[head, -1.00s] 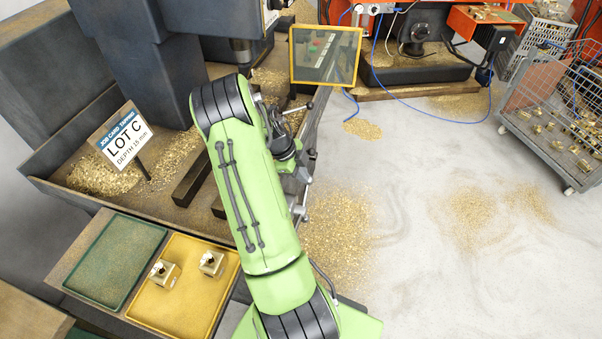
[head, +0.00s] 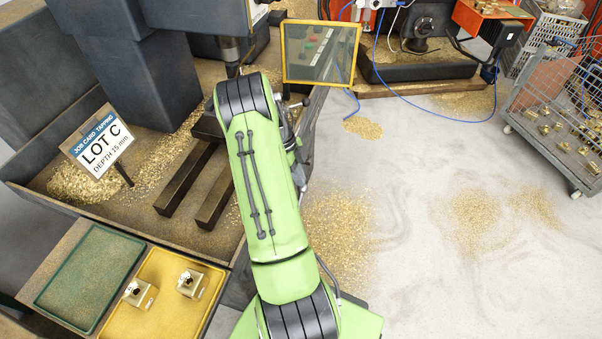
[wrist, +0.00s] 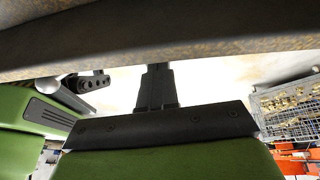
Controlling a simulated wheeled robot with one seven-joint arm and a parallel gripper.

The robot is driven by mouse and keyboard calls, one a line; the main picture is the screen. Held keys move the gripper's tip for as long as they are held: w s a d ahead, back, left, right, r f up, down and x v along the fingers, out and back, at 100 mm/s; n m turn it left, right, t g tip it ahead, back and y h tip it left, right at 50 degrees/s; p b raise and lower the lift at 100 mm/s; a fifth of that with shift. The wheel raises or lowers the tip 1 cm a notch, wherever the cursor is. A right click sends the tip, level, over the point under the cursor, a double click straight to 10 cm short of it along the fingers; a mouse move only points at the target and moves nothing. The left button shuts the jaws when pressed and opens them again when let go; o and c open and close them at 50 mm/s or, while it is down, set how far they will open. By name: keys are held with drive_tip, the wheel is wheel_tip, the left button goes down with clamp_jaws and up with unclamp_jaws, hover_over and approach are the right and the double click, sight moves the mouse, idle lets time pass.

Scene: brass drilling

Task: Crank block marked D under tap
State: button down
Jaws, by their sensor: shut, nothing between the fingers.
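The tapping machine's spindle (head: 231,52) points down at the top centre, and my arm hides what lies just below it. Two small brass blocks, a left one (head: 138,292) and a right one (head: 190,284), sit on the yellow tray (head: 160,322) at the lower left. Their marks are too small to read, so I cannot tell whether either is D.
An empty green tray (head: 90,275) lies left of the yellow one. Two dark bars (head: 187,178) lie in the chip-strewn bed. A framed clear panel (head: 320,52) stands beside the spindle.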

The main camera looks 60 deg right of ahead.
drive_tip(key=shift+w+d+f+b, duration=0.1)
drive_tip(key=shift+d+f+b, duration=0.2)
drive_tip(key=shift+f+b, duration=0.3)
drive_tip(key=shift+w+d+f+b, duration=0.1)
drive_tip(key=shift+d+f+b, duration=0.2)
drive_tip(key=shift+f+b, duration=0.3)
drive_tip(key=p+v, duration=0.3)
drive_tip(key=v, duration=1.3)
drive_tip(key=shift+s+p, duration=0.15)
drive_tip(key=shift+p, duration=0.25)
